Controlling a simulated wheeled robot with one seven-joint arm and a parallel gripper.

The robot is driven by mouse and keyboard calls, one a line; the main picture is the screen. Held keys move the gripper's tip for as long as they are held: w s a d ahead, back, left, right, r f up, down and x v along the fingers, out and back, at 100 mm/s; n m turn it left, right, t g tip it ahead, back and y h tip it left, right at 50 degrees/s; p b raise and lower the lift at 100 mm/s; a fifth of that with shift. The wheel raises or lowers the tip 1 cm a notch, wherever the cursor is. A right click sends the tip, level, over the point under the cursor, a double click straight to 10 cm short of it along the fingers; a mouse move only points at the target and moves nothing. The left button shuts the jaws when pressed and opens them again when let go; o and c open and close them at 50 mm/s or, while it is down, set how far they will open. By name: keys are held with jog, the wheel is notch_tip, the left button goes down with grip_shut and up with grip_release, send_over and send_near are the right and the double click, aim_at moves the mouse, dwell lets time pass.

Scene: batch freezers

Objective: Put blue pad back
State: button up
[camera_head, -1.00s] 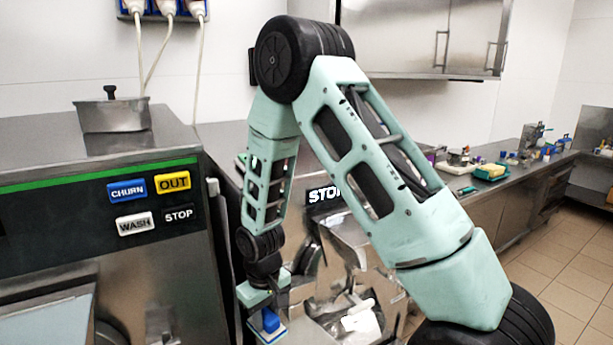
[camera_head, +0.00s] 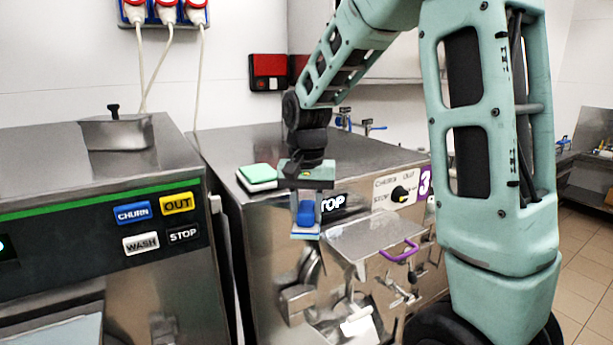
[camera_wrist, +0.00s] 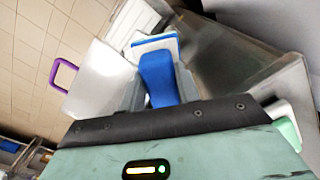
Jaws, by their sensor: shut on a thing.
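My gripper (camera_head: 306,206) is shut on the blue pad (camera_head: 306,212), a blue grip on a white base with a blue edge. It holds the pad up in front of the second freezer (camera_head: 400,164), near its top front edge. In the wrist view the blue pad (camera_wrist: 158,76) points away from my gripper, and its lower end is hidden by the gripper body. A green and white pad (camera_head: 257,175) lies on top of that freezer at its left end. It also shows partly in the wrist view (camera_wrist: 284,125) at the right edge.
The left freezer (camera_head: 150,222) stands close by, with a lidded metal box (camera_head: 116,131) on top. The second freezer's top (camera_head: 300,145) has free room beside the green pad.

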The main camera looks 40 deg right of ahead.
jog(key=d+r+m, duration=0.3)
jog(key=d+r, duration=0.1)
jog(key=r, duration=0.4)
jog(key=s+d+r+m, duration=0.1)
jog(key=d+r+m, duration=0.2)
jog(key=r, duration=0.6)
jog(key=s+d+r+m, duration=0.1)
jog(key=d+r+m, duration=0.3)
jog(key=r, duration=0.5)
jog(key=shift+s+d+r+m, duration=0.15)
jog(key=shift+d+m, duration=0.15)
jog(key=shift+m, duration=0.2)
